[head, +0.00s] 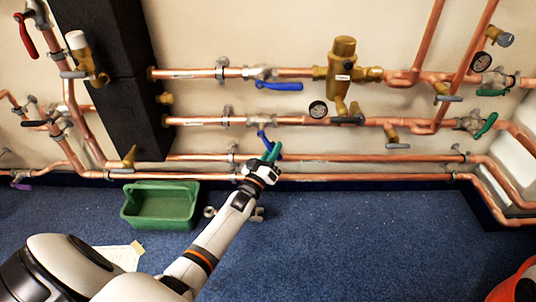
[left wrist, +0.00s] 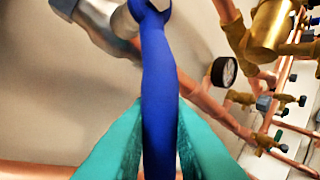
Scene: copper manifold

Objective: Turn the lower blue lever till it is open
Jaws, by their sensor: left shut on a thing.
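The lower blue lever (head: 263,138) is on a valve of the second copper pipe in the head view. It points down from the valve, tilted a little to the right. In the left wrist view the blue lever (left wrist: 157,75) runs from the metal valve stem (left wrist: 150,8) down between the fingers. My left gripper (head: 271,152) has teal fingers and is shut on the lever's lower part. The fingers (left wrist: 162,145) lie on both sides of it and hide its end in part. My right gripper is not in view.
An upper blue lever (head: 280,86) lies along the top pipe. A gauge (head: 318,109) and brass valve (head: 343,60) are to the right. Two lower pipes (head: 350,157) run behind my left arm. A green tray (head: 160,206) stands on the blue carpet (head: 370,240).

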